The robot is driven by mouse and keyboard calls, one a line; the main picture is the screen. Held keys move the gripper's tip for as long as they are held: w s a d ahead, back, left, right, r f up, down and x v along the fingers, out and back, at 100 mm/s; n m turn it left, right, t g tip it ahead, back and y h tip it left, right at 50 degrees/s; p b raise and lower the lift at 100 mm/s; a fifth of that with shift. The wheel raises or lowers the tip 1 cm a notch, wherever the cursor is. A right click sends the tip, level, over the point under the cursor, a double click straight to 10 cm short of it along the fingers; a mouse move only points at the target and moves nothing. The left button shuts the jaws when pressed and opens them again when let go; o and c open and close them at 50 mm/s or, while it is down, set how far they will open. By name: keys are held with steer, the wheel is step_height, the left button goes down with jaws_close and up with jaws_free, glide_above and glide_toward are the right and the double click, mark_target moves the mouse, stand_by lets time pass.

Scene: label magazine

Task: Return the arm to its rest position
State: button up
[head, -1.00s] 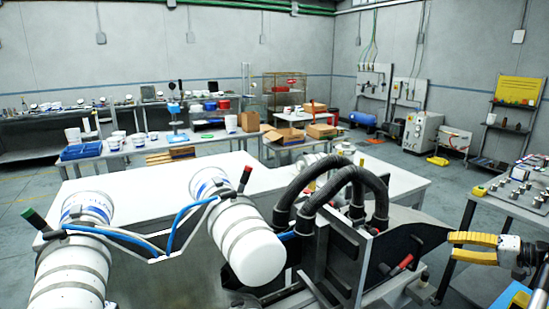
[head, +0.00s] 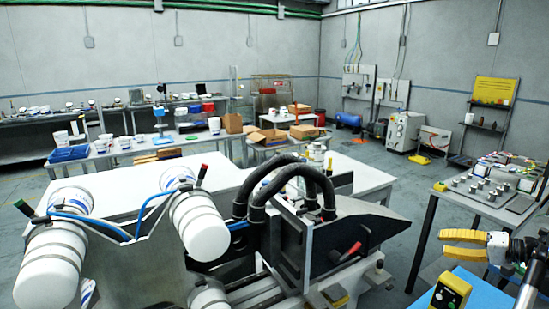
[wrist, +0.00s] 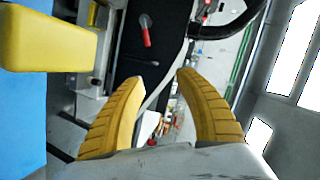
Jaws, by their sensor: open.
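My gripper (head: 462,244) is at the lower right of the head view, its yellow fingers pointing left. In the wrist view my gripper (wrist: 158,88) shows both yellow ribbed fingers apart, with nothing between them. It is open and empty. It stands above and behind a blue surface (head: 490,290) at the lower right. A yellow box with a black face (head: 450,292) is below the fingers in the head view and appears apart from them.
A machine with a black panel (head: 352,232) and a red handle (head: 350,251) stands left of my gripper. White rolls (head: 200,222) are at the left. A table with metal parts (head: 525,205) is behind at right. Floor shows between the machine and that table.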

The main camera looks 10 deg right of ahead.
steer(key=w+a+r+n+g+h+b, duration=0.1)
steer(key=a+r+g+h+b, duration=0.15)
steer(key=a, duration=1.15)
steer(key=w+a+r+n+g+h+b, duration=0.1)
steer(key=a+g+b, duration=0.15)
steer(key=a, duration=1.25)
steer(key=s+a+f+n+h+b, duration=0.2)
steer(key=s+a+f, duration=0.2)
steer(key=s+a, duration=0.4)
steer(key=s+a+f+n+h+b, duration=0.2)
steer(key=s+a+f, duration=0.3)
steer(key=s+a, duration=0.4)
steer(key=s+n, duration=0.1)
steer(key=s, duration=0.2)
steer(key=shift+f+t+h+b, duration=0.2)
steer(key=shift+t+h+b, duration=0.1)
steer(key=shift+h+b, duration=0.1)
